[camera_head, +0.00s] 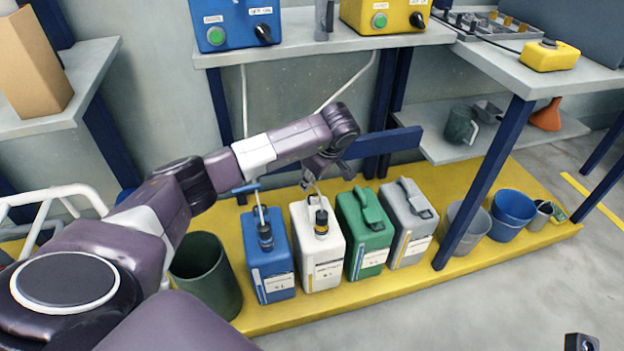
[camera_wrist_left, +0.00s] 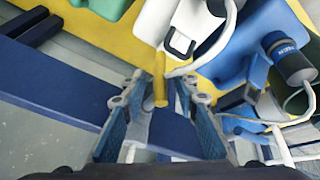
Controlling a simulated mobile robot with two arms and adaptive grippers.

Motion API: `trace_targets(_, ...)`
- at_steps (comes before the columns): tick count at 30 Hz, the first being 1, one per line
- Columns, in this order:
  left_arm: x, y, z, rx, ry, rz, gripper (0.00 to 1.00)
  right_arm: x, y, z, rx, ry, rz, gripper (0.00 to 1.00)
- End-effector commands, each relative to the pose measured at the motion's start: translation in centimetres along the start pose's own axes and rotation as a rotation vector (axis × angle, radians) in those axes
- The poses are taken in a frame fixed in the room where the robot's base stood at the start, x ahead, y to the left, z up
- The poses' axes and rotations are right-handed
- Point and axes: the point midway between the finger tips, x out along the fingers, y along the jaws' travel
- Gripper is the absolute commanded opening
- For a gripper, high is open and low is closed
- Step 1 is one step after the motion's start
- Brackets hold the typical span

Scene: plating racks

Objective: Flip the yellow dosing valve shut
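The yellow dosing valve shows in the left wrist view as a yellow bar (camera_wrist_left: 160,85), joined near a white tube above the white jug. My left gripper (camera_wrist_left: 160,112) is open there, with its two fingers apart on either side of the bar. I cannot tell whether a finger touches it. In the head view my left gripper (camera_head: 327,168) hangs above the white jug (camera_head: 318,250), and the yellow valve is hidden behind it. A small dark part (camera_head: 581,342) at the bottom right edge may belong to my right gripper; its state is unclear.
A blue jug (camera_head: 268,272) with a blue valve handle (camera_head: 246,188) stands left of the white jug. A green jug (camera_head: 363,235) and a grey jug (camera_head: 410,225) stand right. All are on a yellow platform (camera_head: 360,294). A blue beam (camera_head: 385,143) runs behind the gripper.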

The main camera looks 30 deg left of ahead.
Motion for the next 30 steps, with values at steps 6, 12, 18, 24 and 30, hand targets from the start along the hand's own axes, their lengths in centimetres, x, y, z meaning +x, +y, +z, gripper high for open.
trace_targets(6, -0.02, 0.00, 0.03, 0.000, -0.001, 0.000, 0.06, 0.00, -0.01, 0.02, 0.000, -0.001, 0.000, 0.00)
trace_targets(12, -0.02, 0.00, 0.04, 0.000, -0.001, 0.000, 0.00, 0.00, -0.01, 0.03, 0.000, -0.001, 0.000, 0.00)
trace_targets(18, -0.04, 0.01, 0.02, -0.005, -0.009, 0.012, 0.00, 0.01, 0.00, 0.03, 0.000, -0.001, 0.000, 0.00)
trace_targets(24, -0.01, -0.02, -0.02, -0.034, -0.049, 0.066, 0.00, 0.02, 0.00, 0.03, 0.000, -0.001, 0.000, 0.00)
trace_targets(30, 0.09, 0.03, 0.03, -0.092, -0.129, 0.173, 0.00, -0.42, 0.01, 0.11, 0.000, -0.001, 0.000, 0.00)
